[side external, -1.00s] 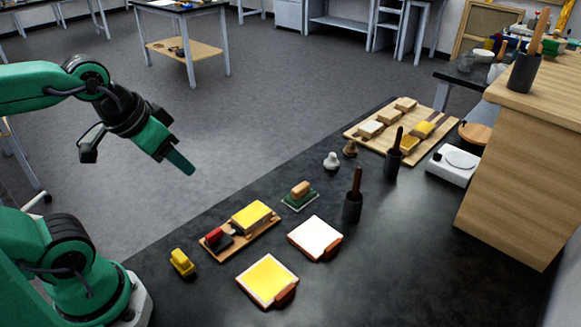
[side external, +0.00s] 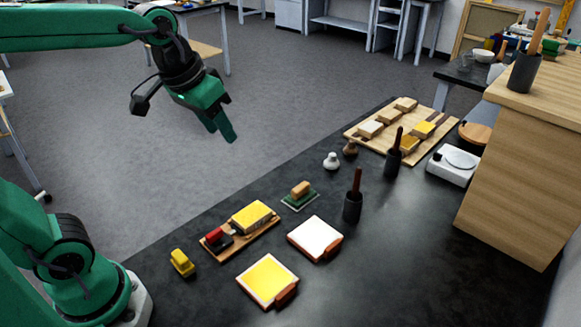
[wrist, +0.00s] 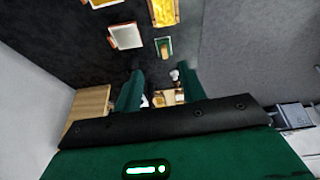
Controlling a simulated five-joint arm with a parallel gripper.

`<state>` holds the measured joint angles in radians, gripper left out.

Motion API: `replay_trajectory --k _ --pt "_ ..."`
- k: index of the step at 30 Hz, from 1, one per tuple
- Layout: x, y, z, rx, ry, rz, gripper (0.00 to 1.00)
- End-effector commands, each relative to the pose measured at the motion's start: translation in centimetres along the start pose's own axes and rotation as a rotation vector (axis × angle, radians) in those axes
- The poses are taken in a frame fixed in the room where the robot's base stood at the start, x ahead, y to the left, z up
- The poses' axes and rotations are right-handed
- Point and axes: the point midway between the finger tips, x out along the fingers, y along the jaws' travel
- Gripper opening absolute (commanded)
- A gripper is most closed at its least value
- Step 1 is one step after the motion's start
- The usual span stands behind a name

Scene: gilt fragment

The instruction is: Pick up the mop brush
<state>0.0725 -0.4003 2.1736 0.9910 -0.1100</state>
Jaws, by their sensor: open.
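Two dark cups each hold an upright reddish-brown handle, the nearer handle (side external: 357,181) and the farther handle (side external: 397,139). I cannot tell for sure which thing is the mop brush; any bristles in the cups are hidden. A small white knobbed piece (side external: 331,161) and a brown one (side external: 349,148) stand beside them. My gripper (side external: 223,133) is open and empty, in the air left of and above the bench, apart from everything. Its two fingers also show in the wrist view (wrist: 158,88).
The dark bench (side external: 400,270) holds a yellow-topped block (side external: 251,217), a yellow tile (side external: 267,280), a white tile (side external: 315,238), a small green-based block (side external: 300,195) and a yellow piece (side external: 182,263). A wooden board (side external: 372,146) and white device (side external: 453,165) lie farther back. A wooden cabinet (side external: 510,180) bounds the right.

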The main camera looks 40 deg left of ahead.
Motion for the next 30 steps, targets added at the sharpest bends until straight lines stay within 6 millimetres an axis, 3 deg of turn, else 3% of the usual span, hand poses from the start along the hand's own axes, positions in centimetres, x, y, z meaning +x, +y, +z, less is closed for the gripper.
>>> replay_trajectory --k 14,30 --pt "3.6 4.0 -8.7 -0.040 -0.123 0.003 0.41" --pt "11.9 9.9 -15.6 -0.083 -0.254 -0.018 0.41"
